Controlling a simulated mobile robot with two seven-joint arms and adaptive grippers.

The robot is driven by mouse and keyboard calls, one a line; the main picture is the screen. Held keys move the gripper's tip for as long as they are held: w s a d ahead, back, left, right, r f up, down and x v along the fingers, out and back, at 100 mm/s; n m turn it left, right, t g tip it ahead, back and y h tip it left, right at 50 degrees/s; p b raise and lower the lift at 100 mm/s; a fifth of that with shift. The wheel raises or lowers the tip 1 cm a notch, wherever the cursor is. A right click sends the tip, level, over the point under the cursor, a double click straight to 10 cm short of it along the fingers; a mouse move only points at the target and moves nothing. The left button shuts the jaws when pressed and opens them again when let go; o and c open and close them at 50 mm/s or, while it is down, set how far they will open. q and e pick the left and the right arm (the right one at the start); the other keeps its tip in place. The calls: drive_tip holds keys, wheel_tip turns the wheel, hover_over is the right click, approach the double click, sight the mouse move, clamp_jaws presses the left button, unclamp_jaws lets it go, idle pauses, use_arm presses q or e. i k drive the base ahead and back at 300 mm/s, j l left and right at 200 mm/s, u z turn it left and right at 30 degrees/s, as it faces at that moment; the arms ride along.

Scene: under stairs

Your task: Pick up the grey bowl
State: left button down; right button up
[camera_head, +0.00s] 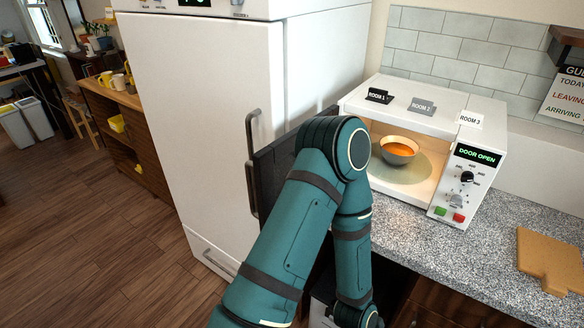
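The grey bowl (399,158) stands upright inside the open microwave (470,150), on its round plate (400,176). Something orange, like soup, fills it. One of my teal arms rises from the bottom, bends in front of the microwave's left side and drops toward the counter's front edge. Its elbow is left of the bowl and does not cover it. No gripper shows in this view, so neither is seen near the bowl.
The dark microwave door (270,170) is swung open to the left, partly behind my arm. A white fridge (200,120) stands left. Small room signs (421,106) sit on the microwave. A wooden board (551,258) lies on the speckled counter (455,264), whose middle is clear.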

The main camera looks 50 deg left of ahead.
sight(398, 151)
drive_tip(key=k+j, duration=0.1)
drive_tip(key=j, duration=0.35)
drive_tip(key=k+j, duration=0.15)
drive_tip(key=j, duration=0.3)
drive_tip(key=k+j, duration=0.1)
drive_tip(key=j, duration=1.65)
drive_tip(key=k+z, duration=0.05)
